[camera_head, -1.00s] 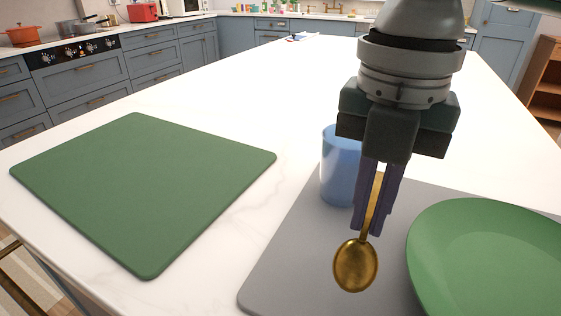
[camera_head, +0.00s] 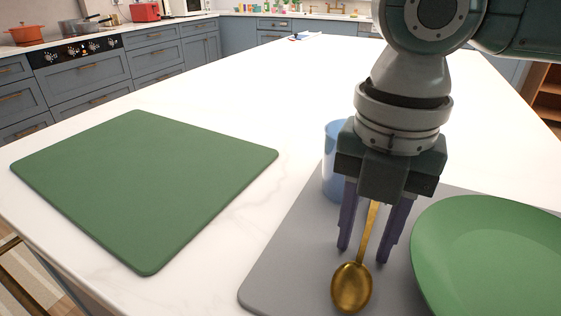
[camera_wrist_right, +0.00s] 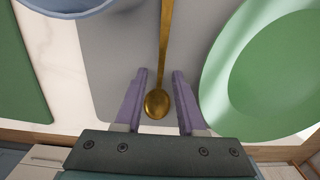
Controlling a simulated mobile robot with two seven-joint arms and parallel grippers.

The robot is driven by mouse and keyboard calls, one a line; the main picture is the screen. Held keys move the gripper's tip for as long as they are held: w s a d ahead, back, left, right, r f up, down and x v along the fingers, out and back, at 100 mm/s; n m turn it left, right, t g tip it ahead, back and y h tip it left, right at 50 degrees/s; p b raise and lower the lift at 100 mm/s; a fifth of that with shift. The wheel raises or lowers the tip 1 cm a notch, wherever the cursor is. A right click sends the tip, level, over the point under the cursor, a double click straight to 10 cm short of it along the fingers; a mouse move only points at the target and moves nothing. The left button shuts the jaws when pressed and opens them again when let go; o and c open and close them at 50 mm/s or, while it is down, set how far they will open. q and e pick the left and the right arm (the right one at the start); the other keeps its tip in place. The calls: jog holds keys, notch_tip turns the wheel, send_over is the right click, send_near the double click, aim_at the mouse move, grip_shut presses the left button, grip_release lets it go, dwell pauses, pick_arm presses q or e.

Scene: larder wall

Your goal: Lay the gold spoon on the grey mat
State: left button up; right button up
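The gold spoon (camera_head: 352,287) lies on the grey mat (camera_head: 285,262), its bowl toward the near edge and its handle pointing away. It also shows in the right wrist view (camera_wrist_right: 158,103), between my fingers. My right gripper (camera_head: 363,254) is open, with its two purple fingers on either side of the spoon, apart from it. In the right wrist view the right gripper (camera_wrist_right: 160,75) has a gap on both sides of the spoon. My left gripper is not in view.
A blue cup (camera_head: 333,176) stands behind my right gripper on the left. A green plate (camera_head: 490,262) lies close on the right. A green mat (camera_head: 145,190) lies on the white counter to the left.

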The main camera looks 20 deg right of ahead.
aim_at(362, 245)
notch_tip(362, 245, up, 12)
jog(key=p, duration=0.2)
jog(key=shift+r, duration=0.2)
jog(key=shift+a, duration=0.1)
dwell(0.3)
